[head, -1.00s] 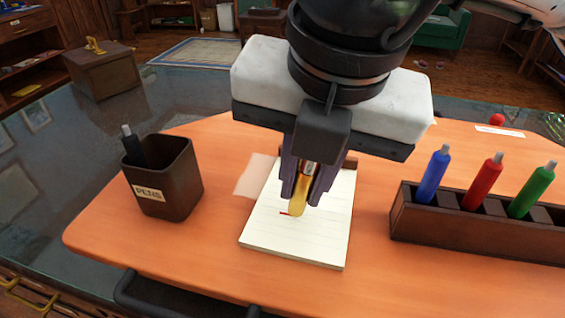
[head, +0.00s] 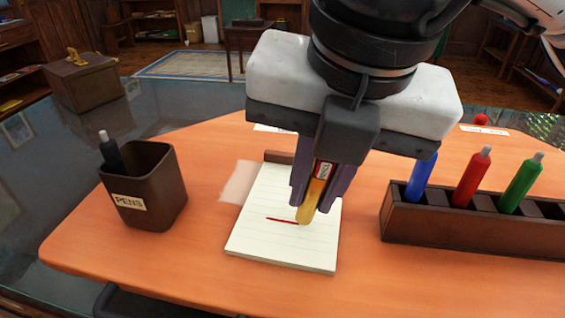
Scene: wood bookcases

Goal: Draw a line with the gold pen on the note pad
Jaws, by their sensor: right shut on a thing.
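The gold pen (head: 312,201) is held point down between the fingers of my right gripper (head: 321,190). The gripper is shut on it. The pen's lower end is at or just over the note pad (head: 285,250), right of the page's middle; I cannot tell for sure that it touches. The pad is white and ruled, and lies flat on the orange wooden board. A short red line (head: 282,220) runs across the page and ends by the pen. The gripper hides the pad's upper right part. My left gripper is not in view.
A dark cup (head: 160,188) labelled PENS stands at left with a black pen (head: 110,152). A dark rack (head: 455,228) at right holds a blue pen (head: 421,180), a red pen (head: 471,176) and a green pen (head: 521,183). A lidded box (head: 85,82) stands at back left.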

